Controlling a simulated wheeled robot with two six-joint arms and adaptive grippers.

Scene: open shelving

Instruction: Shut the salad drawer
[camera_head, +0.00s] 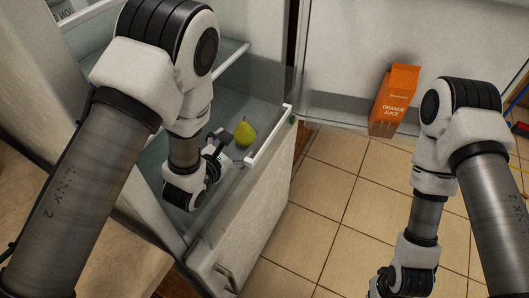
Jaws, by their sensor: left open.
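The salad drawer is a see-through bin with a white front rim (268,137), low in the open fridge at picture centre. It looks pulled out past the shelf above. A green-yellow pear (245,133) shows in the drawer area. My left gripper (222,138) is open, just left of the pear and behind the white rim as seen here. My left wrist hides much of the drawer's left side, and I cannot tell whether the fingers touch anything.
The fridge door stands open at the back, with an orange juice carton (394,101) on its shelf. A white lower front with a metal handle (226,276) is below the drawer. Tiled floor (335,195) lies free between my arms. A wooden surface is at left.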

